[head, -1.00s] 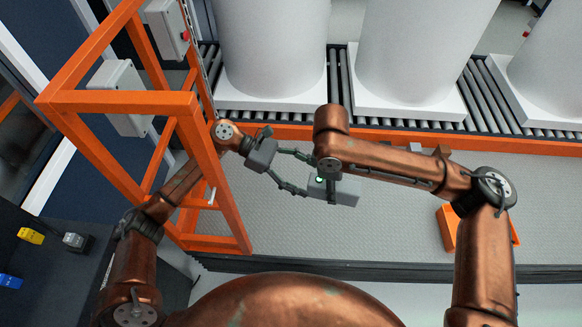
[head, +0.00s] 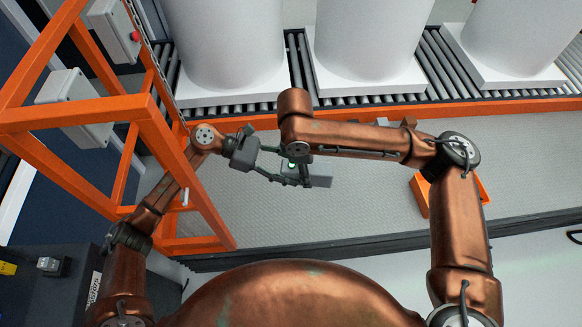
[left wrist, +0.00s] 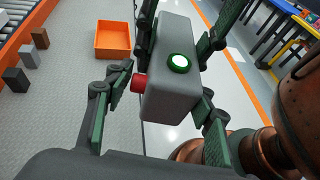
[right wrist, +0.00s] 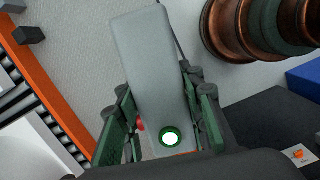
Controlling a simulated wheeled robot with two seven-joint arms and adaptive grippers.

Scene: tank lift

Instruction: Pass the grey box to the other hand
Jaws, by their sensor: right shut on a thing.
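The grey box (head: 320,181) has a green-ringed white round button on one face and a red knob on its side. My right gripper (right wrist: 160,125) is shut on it and holds it in the air above the grey surface. The box also shows in the left wrist view (left wrist: 172,85). My left gripper (left wrist: 155,130) reaches in from the left, its fingers on either side of the box. A gap shows between its left finger and the box. In the head view my right arm hides part of the box and fingers.
An orange bin (head: 421,195) stands to the right. An orange frame (head: 160,120) stands close beside my left arm.

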